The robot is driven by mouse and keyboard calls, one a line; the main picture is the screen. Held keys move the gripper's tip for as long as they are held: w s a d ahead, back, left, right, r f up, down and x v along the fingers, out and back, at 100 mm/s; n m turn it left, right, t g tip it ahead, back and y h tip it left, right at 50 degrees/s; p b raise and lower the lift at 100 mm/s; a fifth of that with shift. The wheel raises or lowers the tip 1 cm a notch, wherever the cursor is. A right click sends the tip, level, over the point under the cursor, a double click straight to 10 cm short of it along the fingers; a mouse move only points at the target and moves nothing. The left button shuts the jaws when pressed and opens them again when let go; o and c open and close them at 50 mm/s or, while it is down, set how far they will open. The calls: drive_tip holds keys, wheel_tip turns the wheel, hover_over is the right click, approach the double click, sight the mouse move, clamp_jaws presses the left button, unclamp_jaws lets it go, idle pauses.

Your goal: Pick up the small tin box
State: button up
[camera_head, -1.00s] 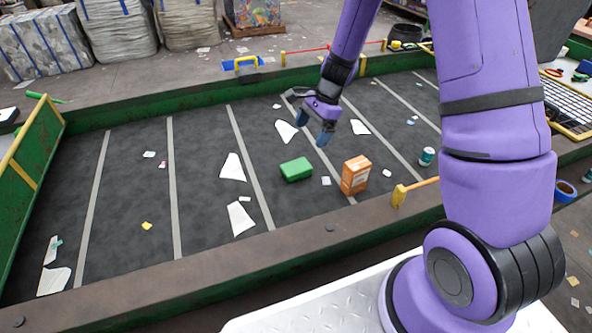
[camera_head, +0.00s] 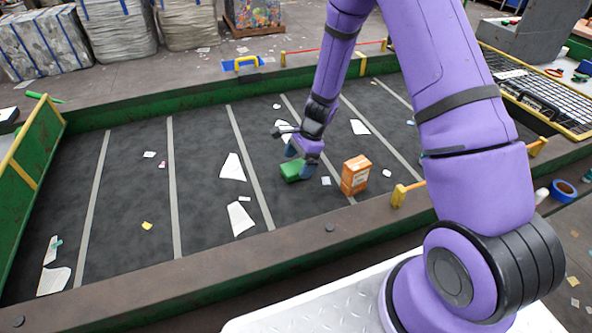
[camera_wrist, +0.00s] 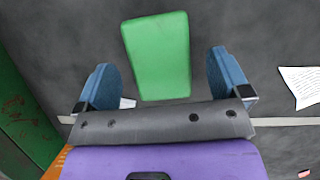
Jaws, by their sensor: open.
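The small tin box is a green block (camera_head: 292,171) lying on the dark belt. It also shows in the wrist view (camera_wrist: 158,56), upper middle, between and beyond the two blue fingertips. My gripper (camera_head: 298,160) is over the box in the head view and hides part of it. In the wrist view my gripper (camera_wrist: 165,82) is open, with a finger to each side of the box and a gap on both sides. The fingers do not visibly touch it.
An orange carton (camera_head: 356,175) stands upright on the belt, close right of the box. White paper scraps (camera_head: 232,167) lie around on the belt (camera_head: 200,190). A green-sided rim with a brown ledge (camera_head: 230,272) borders the belt. The belt's left part is mostly clear.

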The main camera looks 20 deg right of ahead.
drive_tip(key=shift+x, duration=1.1)
drive_tip(key=c, duration=1)
